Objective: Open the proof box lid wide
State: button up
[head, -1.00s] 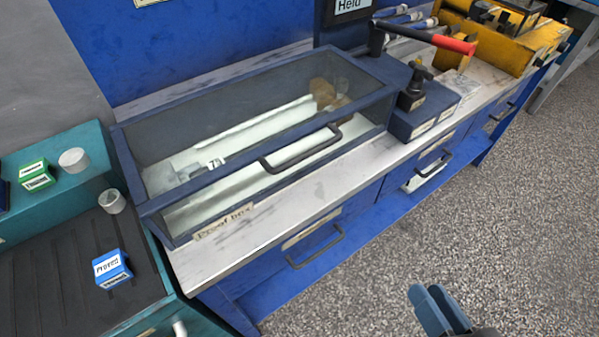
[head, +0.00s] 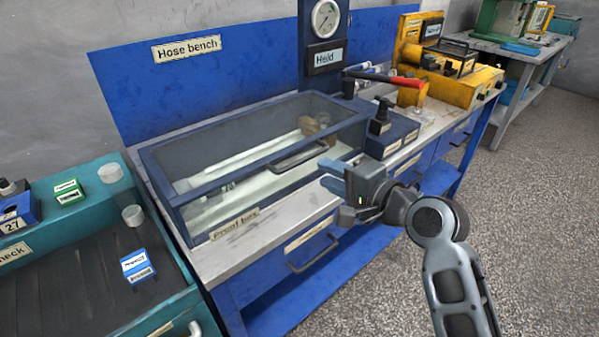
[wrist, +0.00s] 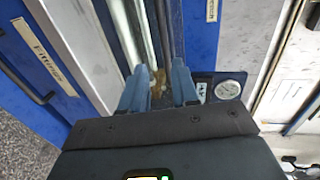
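The proof box (head: 190,205) is a long, dark-blue framed case with clear panels, standing on the bench. Its lid (head: 240,140) is down, with a dark bar handle (head: 300,158) along the front edge. White parts and a brownish piece show inside. My gripper (head: 332,174) is at the front right of the box, just right of the handle and apart from it in the head view. Its two blue fingers are spread, with nothing visibly held. In the wrist view the open gripper (wrist: 159,68) points toward the box's rails (wrist: 150,35); the handle cannot be made out there.
A lever with a red grip (head: 405,82) and a blue block (head: 390,135) stand right of the box. A gauge post (head: 325,55) rises behind it. A teal check station (head: 90,225) is at left. Drawer handles (head: 315,255) project from the bench front. Floor at right is clear.

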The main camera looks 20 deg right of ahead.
aim_at(304, 158)
jog(key=x, duration=0.8)
jog(key=shift+a+r, duration=0.1)
jog(key=shift+r, duration=0.25)
jog(key=shift+c, duration=0.3)
grip_shut()
